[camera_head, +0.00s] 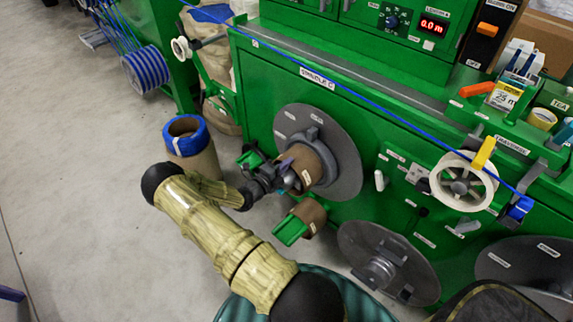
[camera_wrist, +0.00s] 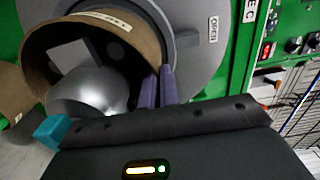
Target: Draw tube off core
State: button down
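The brown cardboard tube (camera_head: 304,162) sits on the spindle of the green machine, in front of a large grey disc (camera_head: 345,150). In the wrist view the tube (camera_wrist: 110,20) shows end-on, with a pale label on its rim. The rounded metal core end (camera_wrist: 90,92) shows inside its mouth. My gripper (camera_head: 288,172) is at the tube's near end. In the wrist view its two purple fingers (camera_wrist: 159,88) are close together at the right side of the rim, with the tube wall seeming to lie between them. The fingertips are partly hidden.
A second brown tube (camera_head: 308,214) sits on a green holder below. Another grey disc (camera_head: 385,262) is at lower right. A floor bin with a blue-rimmed roll (camera_head: 187,135) stands left. A blue cable (camera_head: 350,95) crosses above to a white pulley (camera_head: 463,187). The floor at left is clear.

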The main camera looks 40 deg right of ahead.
jog(key=shift+a, duration=1.1)
dwell(1.8)
jog(key=s+a+p, duration=0.1)
jog(key=a+p, duration=0.1)
jog(key=a, duration=1.5)
jog(key=shift+s, duration=0.25)
dwell(1.8)
jog(key=shift+a+r, duration=0.1)
